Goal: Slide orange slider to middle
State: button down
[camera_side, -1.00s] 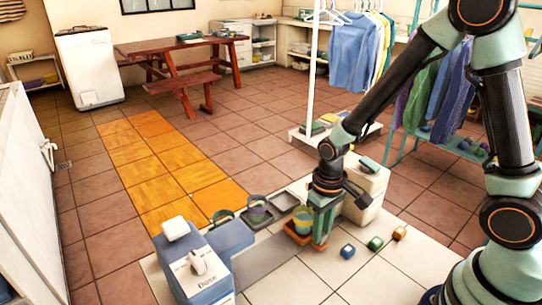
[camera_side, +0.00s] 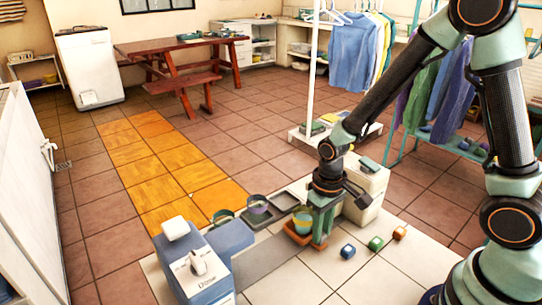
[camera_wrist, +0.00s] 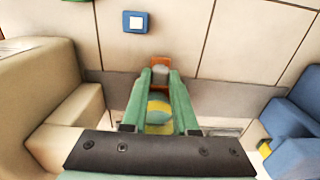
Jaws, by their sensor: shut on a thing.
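The orange slider (camera_side: 293,239) sits on the grey track strip between the blue dispenser and the cream block, near the cream block's end. A banded cup (camera_side: 301,219) in yellow and green shows at the slider, partly hidden by my gripper. My gripper (camera_side: 318,243) points down at the slider. In the wrist view, my gripper's green fingers (camera_wrist: 160,78) are closed on a small grey knob (camera_wrist: 160,74) of the orange slider (camera_wrist: 160,61). The cup's yellow and green surface (camera_wrist: 159,108) shows between the fingers.
The blue dispenser (camera_side: 193,271) stands at the left end of the strip, and the cream block (camera_side: 367,190) at the right. Blue (camera_side: 347,251), green (camera_side: 375,243) and orange (camera_side: 399,233) small blocks lie on the tiles.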

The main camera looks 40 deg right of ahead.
dwell(0.5)
jog(key=a, duration=0.6)
jog(key=c, duration=0.7)
grip_release()
jog(key=shift+r, duration=0.1)
notch_tip(320, 180, up, 12)
jog(key=shift+f, duration=0.1)
